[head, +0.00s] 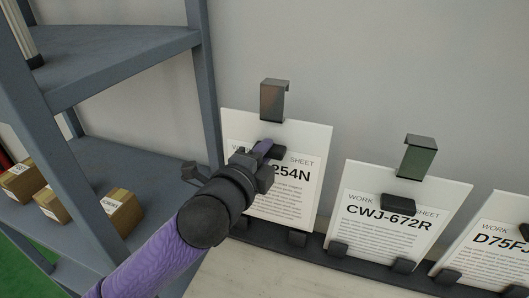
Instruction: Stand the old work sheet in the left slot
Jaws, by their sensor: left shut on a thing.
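A white work sheet board (315,150) ending in "254N" stands nearly upright at the left end of a dark rail (325,258). Its lower edge is behind the rail's black stops; I cannot tell whether it rests fully on the rail. My left gripper (266,154) is in front of its upper half and shut on it, apparently at a dark grip block. The gripper and wrist hide the first part of the number and the board's lower left. A dark metal hook (273,100) is at its top edge. My right gripper is not in view.
The CWJ-672R board (440,205) leans in the middle slot, with a hook (417,155) above it. A board beginning D75F (490,255) is at the right, cut off. A grey shelf (120,50) stands close on the left, with cardboard boxes (118,212). A wall is behind.

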